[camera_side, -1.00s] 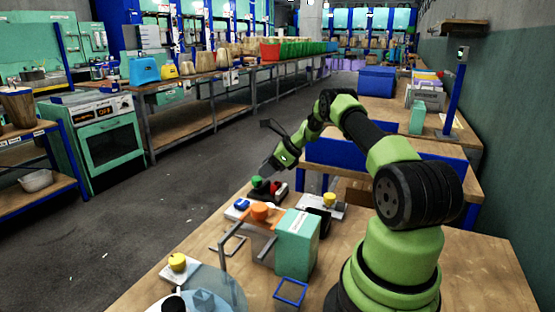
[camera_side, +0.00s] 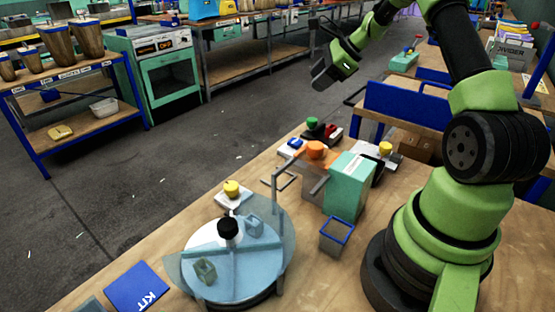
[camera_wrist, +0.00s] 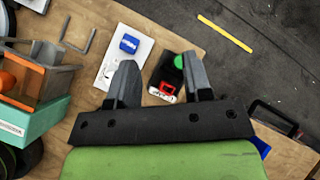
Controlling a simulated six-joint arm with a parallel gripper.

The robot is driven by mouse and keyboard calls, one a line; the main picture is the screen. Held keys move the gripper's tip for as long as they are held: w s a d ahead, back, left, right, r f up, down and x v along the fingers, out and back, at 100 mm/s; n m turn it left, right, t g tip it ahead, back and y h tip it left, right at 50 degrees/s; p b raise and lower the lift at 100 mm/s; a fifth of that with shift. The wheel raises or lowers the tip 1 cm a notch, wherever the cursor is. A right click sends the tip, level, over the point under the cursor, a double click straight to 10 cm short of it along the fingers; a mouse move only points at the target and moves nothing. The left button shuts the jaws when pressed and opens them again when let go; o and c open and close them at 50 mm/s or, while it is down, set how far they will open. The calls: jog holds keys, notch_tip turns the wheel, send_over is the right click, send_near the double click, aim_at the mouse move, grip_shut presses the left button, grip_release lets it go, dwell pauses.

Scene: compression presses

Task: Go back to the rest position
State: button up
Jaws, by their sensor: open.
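My gripper (camera_side: 321,80) is raised in the air above and behind the far left edge of the wooden table (camera_side: 190,225). In the wrist view its two grey fingers (camera_wrist: 160,78) stand apart with nothing between them. A black device with a green knob (camera_side: 312,121) and red parts stands below it; the green knob also shows in the wrist view (camera_wrist: 179,61), beyond the fingers. A white plate with a blue button (camera_side: 295,143) lies beside that device; the blue button is also in the wrist view (camera_wrist: 129,44).
An orange-knobbed press (camera_side: 315,149), a teal box (camera_side: 348,180) and a yellow button (camera_side: 386,147) stand close together. A round pale-blue turntable (camera_side: 215,292) is nearer, with a small blue-rimmed bin (camera_side: 337,237) to its right. A blue KIT mat (camera_side: 137,285) lies front left.

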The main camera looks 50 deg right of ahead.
jog(key=s+a+r+n+g, duration=0.1)
jog(key=s+a+r+n, duration=0.2)
jog(key=a+r+n, duration=0.55)
jog(key=s+a+r+n+g, duration=0.15)
jog(key=a+r+n, duration=0.3)
jog(key=a, duration=0.65)
jog(key=s+a+n+t, duration=0.1)
jog(key=s+a+n, duration=0.3)
jog(key=s, duration=0.4)
jog(key=s+a+n+t, duration=0.1)
jog(key=s+a+n, duration=0.4)
jog(key=s+n, duration=0.2)
jog(key=shift+s+a+r+h, duration=0.25)
jog(key=shift+s+h, duration=0.15)
jog(key=shift+s, duration=0.25)
